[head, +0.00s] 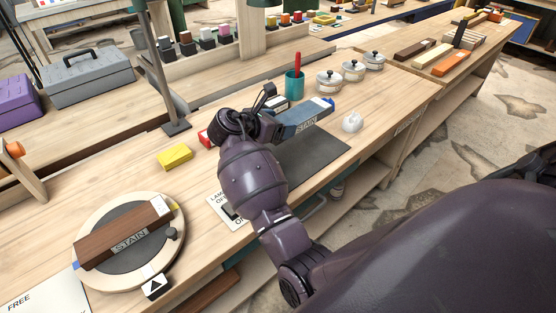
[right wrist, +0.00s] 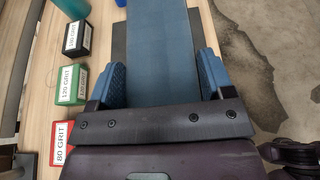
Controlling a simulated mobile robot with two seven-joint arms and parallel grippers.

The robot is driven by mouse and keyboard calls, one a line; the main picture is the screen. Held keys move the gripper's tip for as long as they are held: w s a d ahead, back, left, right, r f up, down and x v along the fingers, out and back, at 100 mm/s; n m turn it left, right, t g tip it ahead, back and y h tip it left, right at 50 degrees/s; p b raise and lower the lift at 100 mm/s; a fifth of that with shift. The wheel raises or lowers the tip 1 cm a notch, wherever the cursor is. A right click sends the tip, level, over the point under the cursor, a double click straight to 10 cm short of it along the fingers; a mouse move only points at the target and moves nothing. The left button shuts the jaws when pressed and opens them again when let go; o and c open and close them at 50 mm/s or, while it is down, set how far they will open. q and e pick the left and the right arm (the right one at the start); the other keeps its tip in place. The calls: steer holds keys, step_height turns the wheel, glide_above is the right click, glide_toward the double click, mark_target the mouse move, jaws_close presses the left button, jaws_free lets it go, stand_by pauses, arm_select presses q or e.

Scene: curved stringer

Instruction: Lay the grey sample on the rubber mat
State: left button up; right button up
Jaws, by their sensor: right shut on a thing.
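The sample in my right gripper (head: 270,122) is a blue-grey board (head: 308,117) with a STAIN label on its side. The dark rubber mat (head: 318,155) lies flat on the bench below and in front of it. The board appears held over the mat's far part; the height of any gap is hard to tell. In the right wrist view the board (right wrist: 160,35) runs away between the two blue fingers (right wrist: 161,82), one on each side, with dark mat (right wrist: 118,45) showing past its left edge. My arm hides the mat's left part. My left gripper is not in view.
A brown STAIN board (head: 125,235) lies on a round turntable (head: 92,272) at the left. A yellow block (head: 174,157), a teal cup (head: 294,84), lidded jars (head: 328,82) and a white knob-like object (head: 352,122) stand around the mat. Grit blocks (right wrist: 78,38) line the board's left.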

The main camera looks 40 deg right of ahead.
step_height(320, 180, down, 7)
steer(key=shift+f+b, duration=0.1)
steer(key=shift+b, duration=0.7)
step_height(320, 180, down, 6)
steer(key=shift+r+b, duration=0.2)
steer(key=shift+b, duration=0.65)
steer(key=shift+f, duration=0.15)
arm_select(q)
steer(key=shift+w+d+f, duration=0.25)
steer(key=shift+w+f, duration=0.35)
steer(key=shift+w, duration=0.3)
